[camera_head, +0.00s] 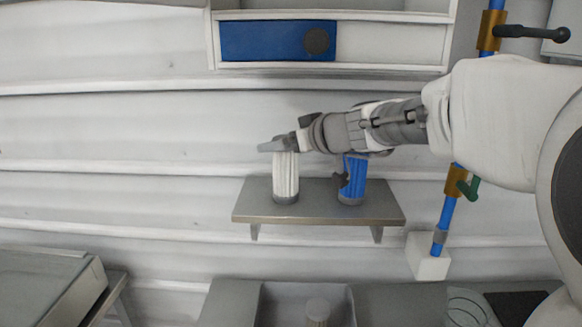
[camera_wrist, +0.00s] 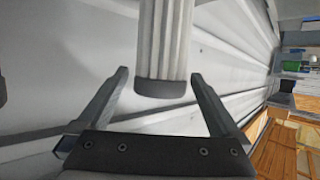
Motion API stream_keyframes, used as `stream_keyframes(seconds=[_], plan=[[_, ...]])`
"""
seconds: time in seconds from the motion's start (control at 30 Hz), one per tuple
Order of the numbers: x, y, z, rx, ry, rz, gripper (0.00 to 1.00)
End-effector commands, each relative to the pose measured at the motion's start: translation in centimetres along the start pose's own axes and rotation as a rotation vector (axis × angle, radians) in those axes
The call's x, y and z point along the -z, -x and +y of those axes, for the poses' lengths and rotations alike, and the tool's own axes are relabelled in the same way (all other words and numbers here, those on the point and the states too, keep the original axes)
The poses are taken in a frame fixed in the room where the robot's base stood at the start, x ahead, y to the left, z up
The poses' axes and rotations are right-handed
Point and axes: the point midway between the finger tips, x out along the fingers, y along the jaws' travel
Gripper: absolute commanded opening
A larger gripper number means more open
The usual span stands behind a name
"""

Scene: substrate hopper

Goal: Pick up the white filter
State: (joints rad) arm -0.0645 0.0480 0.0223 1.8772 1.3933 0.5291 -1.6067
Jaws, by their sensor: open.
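The white filter (camera_head: 286,180), a ribbed cylinder with a dark grey base, stands upright on a small grey wall shelf (camera_head: 320,203). In the wrist view the filter (camera_wrist: 165,45) shows with its dark end cap between and just beyond the finger ends. My gripper (camera_head: 272,147) is at the filter's upper part in the head view, partly covering its top. In the wrist view my gripper (camera_wrist: 160,75) is open, with a finger on each side of the filter and visible gaps. I cannot tell the exact depth between fingers and filter.
A blue filter (camera_head: 352,180) stands right of the white one, under my arm. A blue pipe (camera_head: 447,212) with valves runs at the right. A wall cabinet (camera_head: 395,42) with a blue box (camera_head: 265,41) is above. A corrugated wall (camera_head: 130,125) lies behind; the left is clear.

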Motion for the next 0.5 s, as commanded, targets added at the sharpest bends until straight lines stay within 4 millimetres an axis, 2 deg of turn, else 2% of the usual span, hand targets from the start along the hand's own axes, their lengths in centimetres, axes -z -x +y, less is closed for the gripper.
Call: stream_keyframes(seconds=[0.1, 0.2, 0.5], plan=[[0.1, -1.7, -0.1, 0.003, -0.001, -0.001, 1.00], [0.1, -2.5, 0.0, 0.001, -0.001, -0.001, 1.00], [0.0, -2.9, 0.0, 0.000, 0.000, 0.000, 1.00]])
